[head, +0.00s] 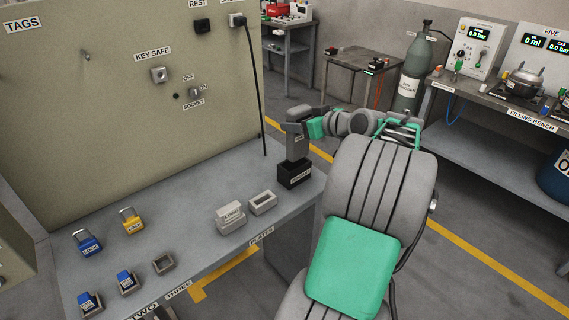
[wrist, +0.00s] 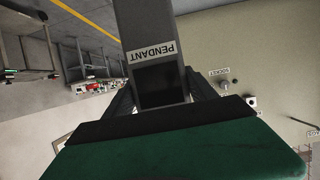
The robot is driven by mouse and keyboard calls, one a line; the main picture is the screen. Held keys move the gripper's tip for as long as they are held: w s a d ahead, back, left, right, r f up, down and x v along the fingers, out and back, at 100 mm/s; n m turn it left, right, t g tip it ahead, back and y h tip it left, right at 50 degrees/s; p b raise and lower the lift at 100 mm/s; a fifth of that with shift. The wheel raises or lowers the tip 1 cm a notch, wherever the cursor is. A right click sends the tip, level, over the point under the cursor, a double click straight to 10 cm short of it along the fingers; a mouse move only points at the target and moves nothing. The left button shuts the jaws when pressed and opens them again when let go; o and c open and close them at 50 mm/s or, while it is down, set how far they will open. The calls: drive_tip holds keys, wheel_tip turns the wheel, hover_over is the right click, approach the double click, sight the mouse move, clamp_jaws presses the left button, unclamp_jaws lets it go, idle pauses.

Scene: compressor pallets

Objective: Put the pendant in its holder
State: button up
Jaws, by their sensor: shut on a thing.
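The pendant (head: 296,141) is a grey upright block at the right end of the bench. In the wrist view its grey body with a PENDANT label (wrist: 150,52) lies between my fingers. My gripper (head: 304,127) is shut on its upper part, coming from the right. The black box-shaped holder (head: 293,175) stands on the bench at the pendant's lower end. The pendant's bottom meets the holder's opening in the head view; I cannot tell how deep it sits. The holder does not show clearly in the wrist view.
On the bench are a blue padlock (head: 88,242), a yellow padlock (head: 132,221), small grey trays and a grey labelled block (head: 230,217). A black cable (head: 257,90) hangs from the wall panel (head: 120,130) just left of the pendant. The bench middle is clear.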

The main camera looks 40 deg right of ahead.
sight(299, 148)
drive_tip(key=f, duration=0.3)
drive_tip(key=a+f, duration=0.1)
drive_tip(key=f, duration=0.5)
drive_tip(key=shift+a+f, duration=0.1)
drive_tip(key=shift+a, duration=0.2)
drive_tip(key=shift+d+f, duration=0.1)
drive_tip(key=shift+f, duration=0.05)
clamp_jaws()
drive_tip(key=o, duration=1.6)
unclamp_jaws()
drive_tip(key=shift+o, duration=1.4)
drive_tip(key=shift+w+d, duration=0.15)
drive_tip(key=shift+r, duration=0.35)
drive_tip(key=shift+r, duration=0.1)
